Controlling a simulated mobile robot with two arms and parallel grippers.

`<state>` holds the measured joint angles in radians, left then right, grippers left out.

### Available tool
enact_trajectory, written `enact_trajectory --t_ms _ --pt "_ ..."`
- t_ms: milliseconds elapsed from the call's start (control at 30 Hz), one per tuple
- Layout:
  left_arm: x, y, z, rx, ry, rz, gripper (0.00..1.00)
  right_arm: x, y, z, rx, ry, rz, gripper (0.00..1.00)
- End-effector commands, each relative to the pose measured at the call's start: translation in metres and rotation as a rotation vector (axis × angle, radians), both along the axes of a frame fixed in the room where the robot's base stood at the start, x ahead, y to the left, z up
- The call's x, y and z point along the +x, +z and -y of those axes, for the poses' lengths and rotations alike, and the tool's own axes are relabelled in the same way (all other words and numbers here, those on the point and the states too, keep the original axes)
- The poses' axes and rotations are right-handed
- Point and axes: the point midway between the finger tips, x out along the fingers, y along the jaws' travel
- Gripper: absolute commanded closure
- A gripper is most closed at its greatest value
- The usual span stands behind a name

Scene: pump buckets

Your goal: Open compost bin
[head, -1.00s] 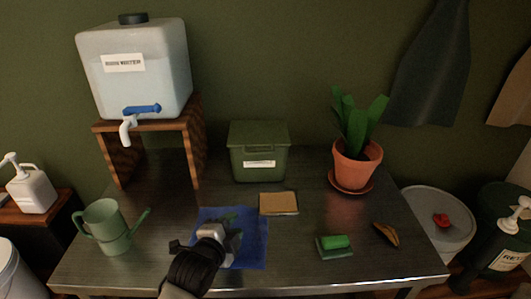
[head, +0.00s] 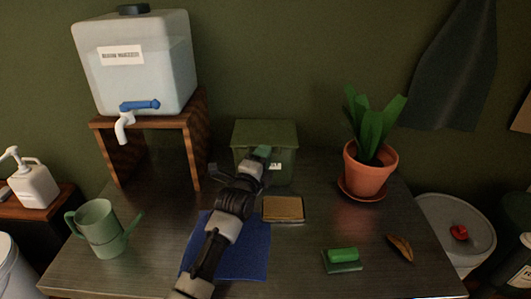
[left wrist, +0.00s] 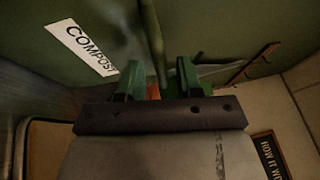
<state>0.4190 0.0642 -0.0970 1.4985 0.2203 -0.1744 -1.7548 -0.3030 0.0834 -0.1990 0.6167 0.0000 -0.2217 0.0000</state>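The compost bin (head: 280,140) is a green box at the back of the table. Its lid (head: 265,129) looks shut. In the left wrist view the bin wall (left wrist: 35,45) carries a white COMPOST label (left wrist: 82,47). My left gripper (head: 262,153) is at the bin's front, near the lid's front edge, and hides part of the bin. In the left wrist view its two green fingers (left wrist: 158,78) stand apart, with a green strip (left wrist: 151,30) just beyond the gap. I cannot tell whether they touch the bin. My right gripper is not in view.
A brown sponge-like block (head: 284,208) lies right of my arm, and a blue cloth (head: 250,255) lies beneath it. A potted plant (head: 370,165) stands right. A watering can (head: 100,230) and a water tank (head: 140,65) on a wooden stand are left.

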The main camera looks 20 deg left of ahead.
Motion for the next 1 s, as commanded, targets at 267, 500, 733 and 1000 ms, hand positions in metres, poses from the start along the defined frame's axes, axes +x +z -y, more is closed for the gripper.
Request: enact_trajectory --t_ms 267,500,733,1000 --pt "0.0130 0.0020 0.0021 -0.001 -0.001 -0.001 0.64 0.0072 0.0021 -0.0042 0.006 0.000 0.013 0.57" --pt "0.0127 0.0019 0.0020 -0.001 -0.001 -0.001 0.72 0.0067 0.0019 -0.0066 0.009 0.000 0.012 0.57" --pt "0.0126 0.0018 0.0019 -0.001 0.000 -0.001 1.00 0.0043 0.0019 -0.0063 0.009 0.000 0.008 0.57" --pt "0.0130 0.0030 0.0018 -0.002 0.000 -0.004 1.00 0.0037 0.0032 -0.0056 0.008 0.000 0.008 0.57"
